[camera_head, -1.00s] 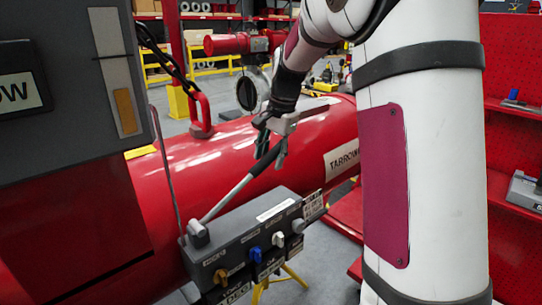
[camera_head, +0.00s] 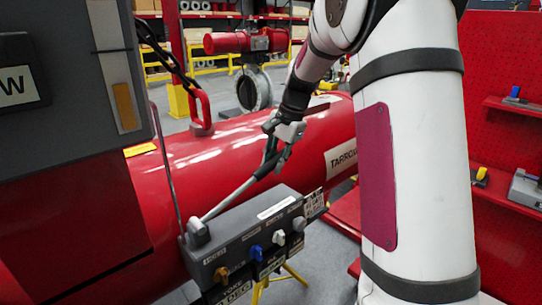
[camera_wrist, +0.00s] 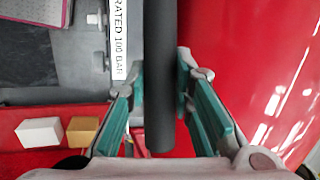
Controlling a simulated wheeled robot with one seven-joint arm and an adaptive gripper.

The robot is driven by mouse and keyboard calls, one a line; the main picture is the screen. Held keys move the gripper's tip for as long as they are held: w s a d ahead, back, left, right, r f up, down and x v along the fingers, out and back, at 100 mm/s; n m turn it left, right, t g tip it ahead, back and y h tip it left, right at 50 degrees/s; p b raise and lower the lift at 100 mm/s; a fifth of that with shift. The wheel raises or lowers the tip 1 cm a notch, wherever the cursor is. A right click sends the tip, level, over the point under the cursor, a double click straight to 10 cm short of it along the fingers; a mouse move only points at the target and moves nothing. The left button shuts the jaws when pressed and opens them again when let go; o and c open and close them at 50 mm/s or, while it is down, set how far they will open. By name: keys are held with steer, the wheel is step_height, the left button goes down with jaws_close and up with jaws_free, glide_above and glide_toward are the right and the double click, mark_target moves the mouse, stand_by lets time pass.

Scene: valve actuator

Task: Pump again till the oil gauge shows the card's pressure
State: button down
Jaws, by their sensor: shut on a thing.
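The pump lever (camera_head: 232,198) is a silver rod with a black grip, rising to the right from a pivot on a grey valve block (camera_head: 250,228). My gripper (camera_head: 274,155) is shut on the black grip near its upper end. In the wrist view the black grip (camera_wrist: 158,70) runs between my green-padded fingers (camera_wrist: 160,108). The block carries orange, blue and white knobs (camera_head: 255,252) and small labels. A tag with small print (camera_head: 314,203) is at its right end. I cannot make out the oil gauge or the card's pressure.
A large red cylinder (camera_head: 240,140) lies behind the block. A chain and red lifting eye (camera_head: 201,112) stand above the cylinder. Red shelves (camera_head: 510,195) are at the right.

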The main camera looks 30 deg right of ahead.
steer(key=f+y, duration=0.1)
steer(key=f, duration=0.1)
steer(key=d+f+y+b, duration=0.1)
steer(key=f, duration=0.2)
steer(key=f+y+b, duration=0.1)
steer(key=f, duration=0.2)
steer(key=shift+w+d+f+m+g, duration=0.1)
steer(key=shift+w+d+m+g, duration=0.1)
steer(key=shift+m+g, duration=0.15)
steer(key=shift+s+f+y, duration=0.1)
steer(key=shift+f+y, duration=0.25)
steer(key=shift+y, duration=0.05)
steer(key=c, duration=1.4)
jaws_free()
steer(key=shift+r, duration=0.1)
steer(key=shift+o, duration=0.2)
steer(key=v, duration=1.2)
